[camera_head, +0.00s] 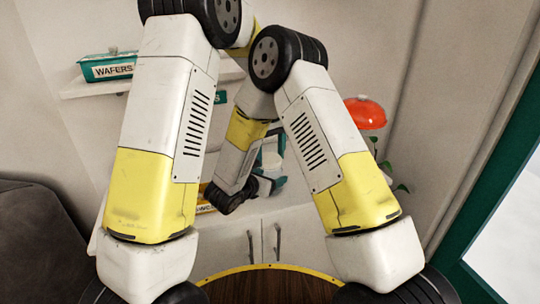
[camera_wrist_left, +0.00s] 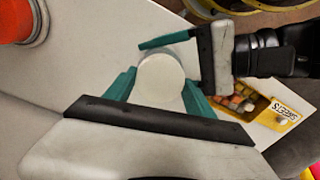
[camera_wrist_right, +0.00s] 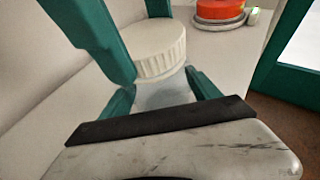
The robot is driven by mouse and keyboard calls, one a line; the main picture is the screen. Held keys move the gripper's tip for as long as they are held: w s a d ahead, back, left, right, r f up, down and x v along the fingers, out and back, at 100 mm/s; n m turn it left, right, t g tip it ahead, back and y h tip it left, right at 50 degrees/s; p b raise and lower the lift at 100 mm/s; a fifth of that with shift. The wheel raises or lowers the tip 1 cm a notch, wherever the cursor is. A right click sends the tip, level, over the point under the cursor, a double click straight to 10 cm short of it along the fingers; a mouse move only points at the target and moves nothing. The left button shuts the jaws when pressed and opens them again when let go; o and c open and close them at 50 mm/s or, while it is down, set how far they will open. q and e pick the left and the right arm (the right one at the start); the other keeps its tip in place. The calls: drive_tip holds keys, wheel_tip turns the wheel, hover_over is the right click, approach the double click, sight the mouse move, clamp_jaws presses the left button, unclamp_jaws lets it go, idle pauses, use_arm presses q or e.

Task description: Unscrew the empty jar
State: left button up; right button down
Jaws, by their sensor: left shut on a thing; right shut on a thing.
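The jar has a white ribbed lid (camera_wrist_right: 153,48) and a pale, see-through body (camera_wrist_right: 166,95) in which I see no contents. My left gripper (camera_wrist_left: 160,84) is shut on the lid from above, its teal fingers on either side of the round top. My right gripper (camera_wrist_right: 163,92) is shut on the body below the lid, coming in from the side. The jar stands upright between them. In the head view the jar (camera_head: 270,161) is small and partly hidden by my grippers. I cannot tell whether its base touches the shelf.
A teal wafers box (camera_head: 108,69) stands on the upper left shelf. A red dome-shaped thing (camera_head: 366,112) is at the right. An open yellow sweets box (camera_wrist_left: 262,108) with colored pieces sits close by the grippers.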

use_arm(q)
drive_tip(key=o, duration=1.6)
drive_tip(key=shift+c, duration=0.2)
